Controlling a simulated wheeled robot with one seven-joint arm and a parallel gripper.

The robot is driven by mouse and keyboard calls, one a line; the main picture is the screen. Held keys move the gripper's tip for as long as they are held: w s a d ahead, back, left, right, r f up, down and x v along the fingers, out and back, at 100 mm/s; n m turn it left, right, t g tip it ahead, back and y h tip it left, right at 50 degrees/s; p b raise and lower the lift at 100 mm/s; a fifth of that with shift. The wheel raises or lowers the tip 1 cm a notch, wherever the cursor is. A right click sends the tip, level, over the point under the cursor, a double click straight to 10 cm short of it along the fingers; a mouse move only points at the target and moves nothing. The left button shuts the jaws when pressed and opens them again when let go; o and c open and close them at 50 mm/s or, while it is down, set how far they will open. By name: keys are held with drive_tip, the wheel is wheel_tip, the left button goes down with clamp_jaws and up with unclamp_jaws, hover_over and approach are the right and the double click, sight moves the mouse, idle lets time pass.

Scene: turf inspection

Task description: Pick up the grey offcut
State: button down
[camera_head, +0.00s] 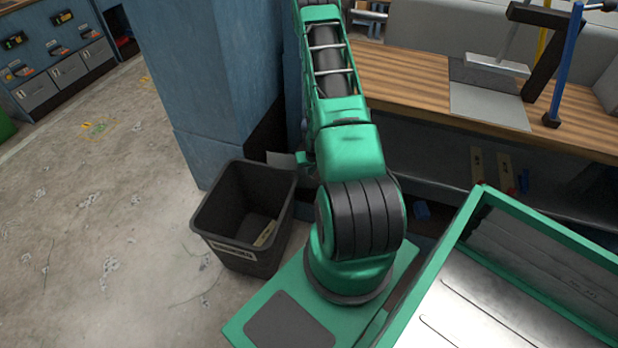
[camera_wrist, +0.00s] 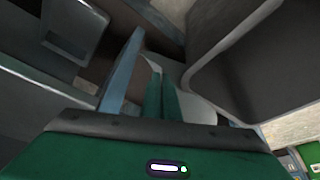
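The grey offcut (camera_head: 281,160) is a small flat pale piece beside the black bin's rim in the head view. In the wrist view the pale offcut (camera_wrist: 196,106) shows behind and beside the fingers. My gripper (camera_wrist: 161,80) has its two green fingers close together on it. In the head view my gripper (camera_head: 304,158) is mostly hidden behind my arm, with the offcut sticking out to its left. The contact between fingers and offcut is partly hidden.
The black bin (camera_head: 232,215) stands close to my gripper with a light piece inside; its dark wall (camera_wrist: 255,65) fills the wrist view's upper right. A blue pillar (camera_head: 205,80) stands behind. The wooden bench (camera_head: 400,85) is at right. Open floor lies left.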

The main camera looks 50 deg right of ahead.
wheel_tip(320, 180, up, 16)
idle(0.5)
drive_tip(key=shift+a+f, duration=0.1)
